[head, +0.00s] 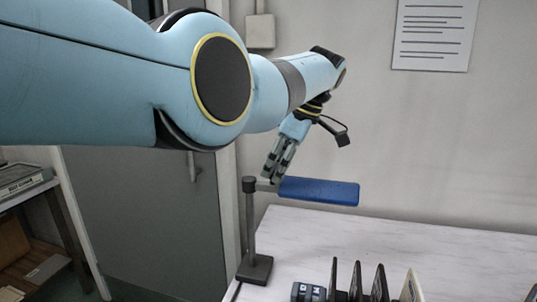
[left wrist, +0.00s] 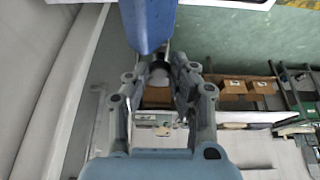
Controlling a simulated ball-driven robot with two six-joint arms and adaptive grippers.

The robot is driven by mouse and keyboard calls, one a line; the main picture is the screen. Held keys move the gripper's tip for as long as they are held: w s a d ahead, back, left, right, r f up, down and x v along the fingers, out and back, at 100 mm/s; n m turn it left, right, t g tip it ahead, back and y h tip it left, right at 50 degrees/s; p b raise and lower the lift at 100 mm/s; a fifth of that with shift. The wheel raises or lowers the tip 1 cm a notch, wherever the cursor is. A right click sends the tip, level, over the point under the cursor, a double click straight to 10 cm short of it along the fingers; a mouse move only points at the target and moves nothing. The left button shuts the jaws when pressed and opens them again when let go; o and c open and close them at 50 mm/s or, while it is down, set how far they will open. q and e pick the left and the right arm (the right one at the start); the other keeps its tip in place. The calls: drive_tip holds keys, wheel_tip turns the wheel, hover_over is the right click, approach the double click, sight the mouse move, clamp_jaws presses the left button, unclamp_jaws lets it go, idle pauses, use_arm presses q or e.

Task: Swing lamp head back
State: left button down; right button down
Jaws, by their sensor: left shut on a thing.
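The lamp has a blue bar-shaped head (head: 320,191) that reaches out to the right from a dark upright post (head: 251,225). The post stands on a square black base (head: 255,269) at the table's left edge. My left gripper (head: 270,177) points down at the left end of the lamp head, close to the post top, and is shut on the lamp there. In the left wrist view the blue head (left wrist: 149,22) extends up from between my fingers (left wrist: 160,80). The exact contact is partly hidden by the fingers. My right gripper is not in view.
The pale table (head: 400,240) is bare behind the lamp. A rack with several upright dark panels (head: 357,282) and a light one (head: 411,287) stands at the front. A grey door (head: 150,220) and a shelf (head: 30,235) are at left. A printed sheet (head: 435,32) hangs on the wall.

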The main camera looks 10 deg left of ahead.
sight(297, 185)
use_arm(q)
drive_tip(key=shift+f, duration=0.1)
drive_tip(key=shift+a, duration=0.1)
idle(0.3)
drive_tip(key=c, duration=1.3)
unclamp_jaws()
drive_tip(key=shift+f, duration=0.1)
drive_tip(key=shift+c, duration=0.2)
drive_tip(key=shift+o, duration=1)
drive_tip(key=shift+w+a, duration=0.1)
drive_tip(key=shift+d+r, duration=0.25)
drive_tip(key=shift+r, duration=0.15)
drive_tip(key=v, duration=1.1)
drive_tip(key=shift+r, duration=0.1)
